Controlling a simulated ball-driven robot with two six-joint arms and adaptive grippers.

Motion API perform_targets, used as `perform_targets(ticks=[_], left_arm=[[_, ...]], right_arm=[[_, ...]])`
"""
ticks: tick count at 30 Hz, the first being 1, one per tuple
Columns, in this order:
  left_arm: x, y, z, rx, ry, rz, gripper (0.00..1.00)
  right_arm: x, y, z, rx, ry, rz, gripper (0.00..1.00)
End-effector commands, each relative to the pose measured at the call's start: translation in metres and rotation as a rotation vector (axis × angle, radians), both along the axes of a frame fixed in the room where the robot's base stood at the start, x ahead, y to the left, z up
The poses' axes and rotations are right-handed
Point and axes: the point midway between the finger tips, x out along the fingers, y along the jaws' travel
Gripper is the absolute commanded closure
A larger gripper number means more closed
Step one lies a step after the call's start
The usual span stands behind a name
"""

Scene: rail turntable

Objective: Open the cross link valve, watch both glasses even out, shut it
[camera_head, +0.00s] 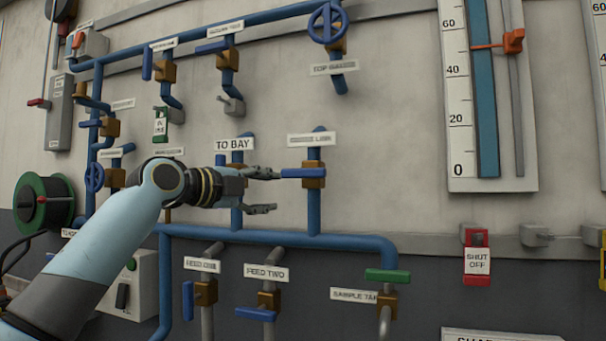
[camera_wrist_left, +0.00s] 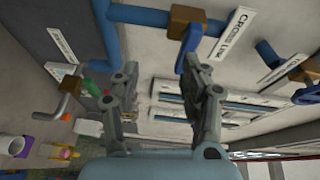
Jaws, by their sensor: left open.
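The cross link valve has a brown body (camera_head: 314,182) on a vertical blue pipe and a blue lever (camera_head: 301,173) lying crosswise to that pipe, pointing left. Its label reads CROSS LINK in the left wrist view (camera_wrist_left: 232,35), where the lever (camera_wrist_left: 190,48) also shows. My left gripper (camera_head: 273,191) is open and empty, just left of the lever; its upper fingertip is close to the lever's end, and I cannot tell whether they touch. One sight glass (camera_head: 485,100) shows a blue column running past the picture's top. The other glass's scale (camera_head: 601,50) is cut off at the right edge. My right gripper is not in view.
Other valves crowd the wall: the TO BAY pipe (camera_head: 237,215) behind the gripper, a blue handwheel (camera_head: 328,23) above, FEED TWO (camera_head: 268,300) and a green-levered sample tap (camera_head: 387,276) below. A red SHUT OFF tag (camera_head: 477,262) hangs right. Bare wall lies right of the valve.

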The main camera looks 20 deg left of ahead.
Motion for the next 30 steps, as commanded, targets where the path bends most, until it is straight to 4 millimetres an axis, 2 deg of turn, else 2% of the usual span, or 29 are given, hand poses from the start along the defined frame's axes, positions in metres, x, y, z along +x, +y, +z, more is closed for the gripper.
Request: perform_targets(ticks=[1, 3, 5, 8, 18, 21, 30], left_arm=[[-0.003, -0.003, 0.021, 0.030, -0.038, -0.015, 0.56], [-0.007, -0.006, 0.037, 0.058, -0.073, -0.029, 0.56], [-0.006, -0.008, 0.043, 0.070, -0.086, -0.034, 0.56], [0.004, -0.013, 0.044, 0.069, -0.087, -0.036, 0.56], [0.065, -0.041, 0.045, 0.068, -0.084, -0.035, 0.56], [0.077, -0.046, 0.044, 0.068, -0.085, -0.035, 0.56], [0.090, -0.052, 0.041, 0.071, -0.086, -0.033, 0.56]], right_arm=[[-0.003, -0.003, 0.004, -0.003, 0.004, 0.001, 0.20], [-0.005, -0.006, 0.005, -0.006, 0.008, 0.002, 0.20], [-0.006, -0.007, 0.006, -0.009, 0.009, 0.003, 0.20], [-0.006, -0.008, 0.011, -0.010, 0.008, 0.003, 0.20], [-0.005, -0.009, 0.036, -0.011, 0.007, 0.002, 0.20], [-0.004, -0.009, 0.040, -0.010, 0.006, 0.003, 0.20], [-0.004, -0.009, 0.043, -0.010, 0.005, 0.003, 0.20]])
